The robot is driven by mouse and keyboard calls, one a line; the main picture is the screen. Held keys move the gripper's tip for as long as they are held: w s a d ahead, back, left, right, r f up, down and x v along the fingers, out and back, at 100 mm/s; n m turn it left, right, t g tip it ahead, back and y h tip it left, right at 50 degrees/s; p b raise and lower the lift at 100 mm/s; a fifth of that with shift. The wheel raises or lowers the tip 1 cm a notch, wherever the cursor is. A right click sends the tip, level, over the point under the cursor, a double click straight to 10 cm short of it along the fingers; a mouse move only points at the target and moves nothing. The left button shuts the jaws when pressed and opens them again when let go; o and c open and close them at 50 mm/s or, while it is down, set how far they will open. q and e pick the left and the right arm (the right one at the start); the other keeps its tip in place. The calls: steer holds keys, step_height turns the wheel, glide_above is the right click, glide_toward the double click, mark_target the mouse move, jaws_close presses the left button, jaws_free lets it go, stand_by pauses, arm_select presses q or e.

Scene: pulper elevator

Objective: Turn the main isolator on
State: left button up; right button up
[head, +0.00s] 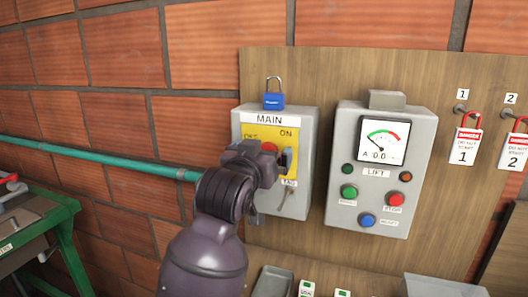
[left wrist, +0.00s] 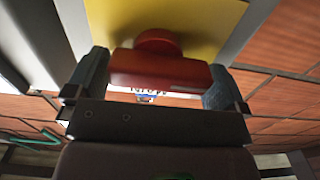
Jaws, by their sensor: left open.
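The main isolator is a grey box (head: 306,137) labelled MAIN with a yellow plate (head: 262,134) on the board. The plate reads ON at its upper right; the lettering at upper left is partly covered. Its red handle (head: 269,147) is mostly hidden behind my left gripper (head: 264,164). In the left wrist view the red handle (left wrist: 160,69) lies crosswise between the two fingers of my left gripper (left wrist: 156,84), which is open around it. I cannot tell whether the fingers touch it. My right gripper is out of view.
A blue padlock (head: 273,101) sits on top of the isolator box. A grey lift box (head: 381,170) with a gauge and buttons is to the right. A green pipe (head: 100,160) runs along the brick wall at left.

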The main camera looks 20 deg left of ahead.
arm_select(q)
steer(key=shift+s, duration=0.1)
steer(key=shift+c, duration=0.2)
steer(key=c, duration=0.6)
steer(key=m, duration=0.4)
steer(key=shift+d+r+m, duration=0.1)
steer(key=shift+d+m, duration=0.05)
steer(key=shift+m, duration=0.15)
steer(key=m, duration=0.4)
steer(key=shift+d+m, duration=0.2)
steer(key=shift+m, duration=0.1)
steer(key=m, duration=0.4)
steer(key=shift+d, duration=0.1)
steer(key=shift+d+m, duration=0.15)
steer(key=shift+m, duration=2.25)
steer(key=shift+f, duration=0.2)
